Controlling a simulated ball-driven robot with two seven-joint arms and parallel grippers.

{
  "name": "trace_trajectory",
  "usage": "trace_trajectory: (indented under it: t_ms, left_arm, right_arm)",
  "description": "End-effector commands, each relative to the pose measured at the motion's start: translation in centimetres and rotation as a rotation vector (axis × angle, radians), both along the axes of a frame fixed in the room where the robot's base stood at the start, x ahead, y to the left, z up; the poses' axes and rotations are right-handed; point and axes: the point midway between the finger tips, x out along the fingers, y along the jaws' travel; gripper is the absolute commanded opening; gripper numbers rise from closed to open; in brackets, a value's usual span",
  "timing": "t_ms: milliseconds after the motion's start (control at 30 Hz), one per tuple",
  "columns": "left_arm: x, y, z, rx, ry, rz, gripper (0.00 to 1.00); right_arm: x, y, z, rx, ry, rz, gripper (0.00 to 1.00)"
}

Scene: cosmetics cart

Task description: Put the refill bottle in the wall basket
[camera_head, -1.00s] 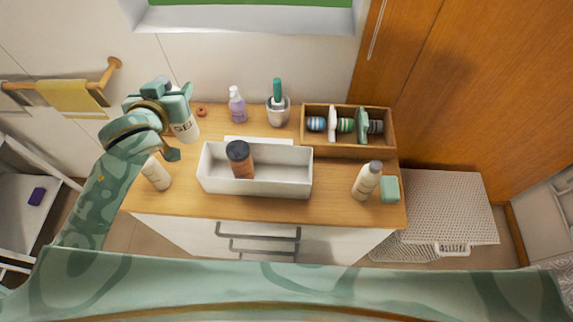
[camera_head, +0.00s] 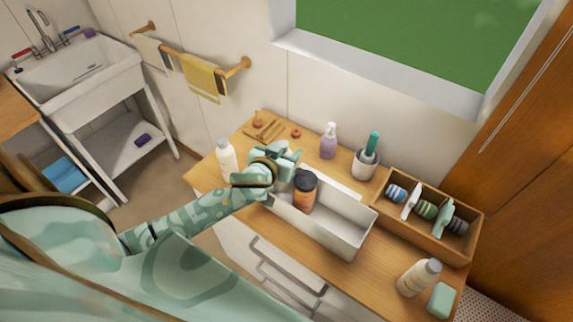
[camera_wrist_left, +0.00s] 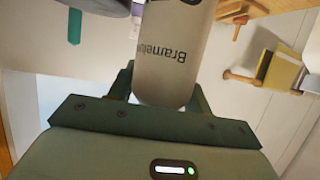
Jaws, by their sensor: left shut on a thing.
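My left gripper (camera_head: 283,162) is shut on a pale bottle, over the left end of the white bin. The bottle (camera_wrist_left: 165,60) fills the middle of the left wrist view, between the two fingers, with dark lettering and a dark patch at the picture's top. In the head view the gripper hides most of it. I cannot tell for sure whether it is the refill bottle. A similar white bottle (camera_head: 226,160) stands at the cart's left end, and another pale bottle (camera_head: 418,278) at the right front. No basket on the wall shows. My right gripper is out of view.
The white bin (camera_head: 345,239) holds an orange-brown bottle with a dark cap (camera_head: 304,191), close to my gripper. Behind stand a purple spray bottle (camera_head: 328,142), a brush cup (camera_head: 364,164) and a wooden box (camera_head: 462,252). A yellow towel (camera_head: 203,78) hangs on the wall rail.

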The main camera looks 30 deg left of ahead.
Motion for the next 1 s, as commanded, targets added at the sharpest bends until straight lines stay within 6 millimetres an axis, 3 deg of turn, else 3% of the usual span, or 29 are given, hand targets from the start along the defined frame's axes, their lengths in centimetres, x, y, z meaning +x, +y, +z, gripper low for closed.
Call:
trace_trajectory:
  t_ms: [300, 1000]
  left_arm:
    - [0.0, 0.0, -4.0, 0.0, -0.001, -0.001, 0.02]
    - [0.0, 0.0, -5.3, -0.001, 0.0, -0.001, 0.02]
  right_arm:
    - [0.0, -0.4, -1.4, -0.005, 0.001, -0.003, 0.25]
    - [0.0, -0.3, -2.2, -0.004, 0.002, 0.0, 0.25]
